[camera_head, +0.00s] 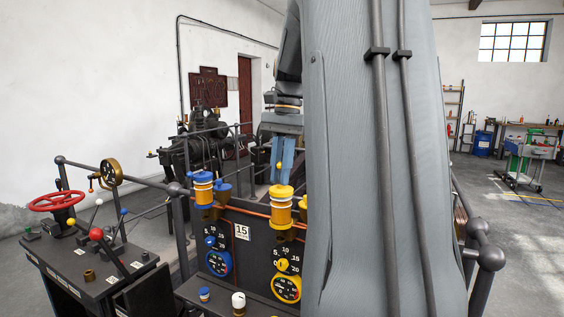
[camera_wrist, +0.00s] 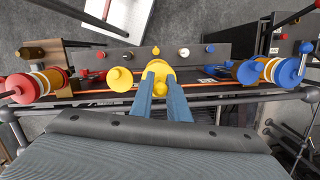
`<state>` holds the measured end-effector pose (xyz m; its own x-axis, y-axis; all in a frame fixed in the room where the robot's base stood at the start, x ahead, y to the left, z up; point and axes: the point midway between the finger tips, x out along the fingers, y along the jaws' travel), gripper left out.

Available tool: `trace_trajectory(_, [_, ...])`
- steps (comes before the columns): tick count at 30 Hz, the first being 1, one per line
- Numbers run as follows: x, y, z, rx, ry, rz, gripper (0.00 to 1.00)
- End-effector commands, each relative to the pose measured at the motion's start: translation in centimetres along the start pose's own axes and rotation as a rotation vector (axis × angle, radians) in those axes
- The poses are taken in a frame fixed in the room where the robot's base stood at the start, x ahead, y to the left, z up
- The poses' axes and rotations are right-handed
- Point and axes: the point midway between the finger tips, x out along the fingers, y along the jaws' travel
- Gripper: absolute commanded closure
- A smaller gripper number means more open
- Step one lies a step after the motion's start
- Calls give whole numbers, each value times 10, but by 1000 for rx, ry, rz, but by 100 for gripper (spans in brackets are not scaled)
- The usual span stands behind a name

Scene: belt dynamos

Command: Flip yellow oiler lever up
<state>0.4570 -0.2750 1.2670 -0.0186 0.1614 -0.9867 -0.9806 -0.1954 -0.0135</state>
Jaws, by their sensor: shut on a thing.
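The yellow oiler (camera_head: 281,207) stands on the dark panel's top, just left of my grey arm in the head view. In the wrist view its round yellow body (camera_wrist: 160,71) lies at my fingertips. My gripper (camera_head: 280,168) points down over the oiler, its blue fingers close together. The small yellow lever knob (camera_head: 279,165) shows at the fingers, above the oiler's top. In the wrist view the knob (camera_wrist: 160,89) sits between the two fingers (camera_wrist: 159,86), which are shut on it. The lever's shaft is mostly hidden, so its exact tilt cannot be told.
A yellow cup (camera_wrist: 120,79) stands close beside the oiler. A blue oiler (camera_head: 202,188) and a red oiler (camera_wrist: 20,87) flank it. Gauges (camera_head: 286,260) fill the panel front. Rails and a red handwheel (camera_head: 56,201) stand left; open floor (camera_head: 515,240) lies right.

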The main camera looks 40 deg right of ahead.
Motion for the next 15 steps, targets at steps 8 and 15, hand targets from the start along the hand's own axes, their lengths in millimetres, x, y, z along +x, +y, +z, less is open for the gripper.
trace_trajectory(8, [-2,0,-3,4,-79,15,100])
trace_trajectory(15, [-1,-1,-4,4,-87,15,100])
